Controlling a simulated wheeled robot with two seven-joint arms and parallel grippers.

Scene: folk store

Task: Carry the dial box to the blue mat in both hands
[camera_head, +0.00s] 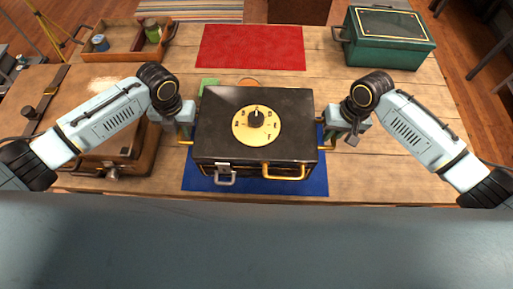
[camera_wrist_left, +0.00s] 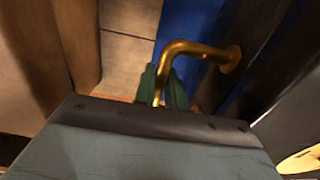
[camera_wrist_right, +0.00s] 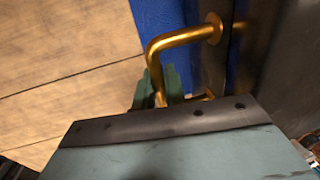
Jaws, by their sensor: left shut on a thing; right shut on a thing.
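The dial box (camera_head: 215,120) is a black case with a cream dial (camera_head: 257,125) on its lid and brass handles. In the head view it is over the blue mat (camera_head: 319,182), whose edges show at its front and sides. I cannot tell whether it touches the mat. My left gripper (camera_head: 187,138) is shut on the brass handle (camera_wrist_left: 190,48) on the box's left side. My right gripper (camera_head: 328,139) is shut on the brass handle (camera_wrist_right: 180,37) on its right side. The box hides most of the mat.
A brown case (camera_head: 130,147) stands close to the left of the mat. A red mat (camera_head: 252,47) lies behind, a wooden tray (camera_head: 122,37) with cans is at the back left, and a green chest (camera_head: 390,50) is at the back right. The table at right front is clear.

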